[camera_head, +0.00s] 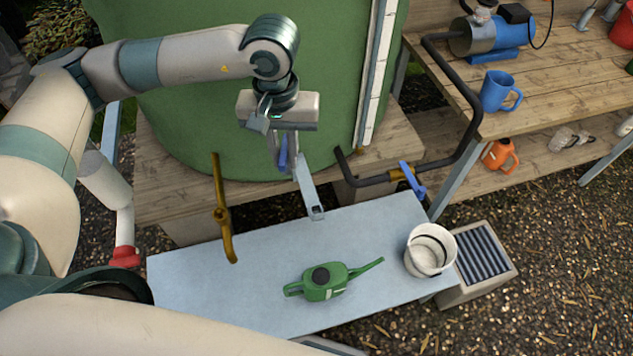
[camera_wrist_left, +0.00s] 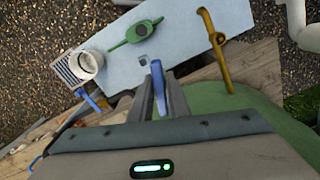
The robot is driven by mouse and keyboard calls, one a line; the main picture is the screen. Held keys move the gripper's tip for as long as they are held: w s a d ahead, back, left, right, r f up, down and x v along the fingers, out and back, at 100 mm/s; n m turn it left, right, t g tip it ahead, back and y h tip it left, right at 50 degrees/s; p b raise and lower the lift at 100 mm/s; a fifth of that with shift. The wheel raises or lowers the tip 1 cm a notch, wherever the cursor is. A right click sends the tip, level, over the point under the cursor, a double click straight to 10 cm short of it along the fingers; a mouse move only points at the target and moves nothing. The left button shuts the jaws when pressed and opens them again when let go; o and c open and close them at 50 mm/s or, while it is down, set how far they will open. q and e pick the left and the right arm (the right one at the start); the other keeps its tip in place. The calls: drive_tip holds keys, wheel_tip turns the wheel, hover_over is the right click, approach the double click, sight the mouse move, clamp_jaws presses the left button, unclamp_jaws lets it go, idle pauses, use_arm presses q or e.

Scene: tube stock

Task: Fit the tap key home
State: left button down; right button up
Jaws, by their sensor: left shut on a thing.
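My left gripper (camera_head: 285,152) hangs pointing down in front of the green tank, with its fingers shut on the blue tap key (camera_head: 283,155). In the left wrist view the blue key (camera_wrist_left: 157,88) stands between the two grey fingers (camera_wrist_left: 160,98), its lower end partly hidden. A brass tap (camera_head: 222,216) is left of the gripper in the head view and carries no blue handle. It also shows in the left wrist view (camera_wrist_left: 218,40), apart from the key. My right gripper is in neither view.
The pale bench (camera_head: 190,282) holds a green watering can (camera_head: 325,286) and a white bucket (camera_head: 428,252). A dark pipe (camera_head: 468,140) with a blue-handled valve (camera_head: 411,178) runs at the right. The green tank (camera_head: 200,120) stands behind. The bench's left part is clear.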

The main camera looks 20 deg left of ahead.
use_arm(q)
drive_tip(key=w+d+f+m+p, duration=0.2)
drive_tip(key=f+m+p, duration=0.2)
drive_tip(key=m, duration=1.2)
drive_tip(key=w+d+f+m+p, duration=0.1)
drive_tip(key=d+f+m+p, duration=0.2)
drive_tip(key=f+m, duration=0.6)
drive_tip(key=m+p, duration=0.2)
drive_tip(key=m, duration=0.5)
drive_tip(key=shift+w+f+p, duration=0.3)
drive_tip(key=shift+w, duration=0.05)
drive_tip(key=shift+d+f, duration=0.1)
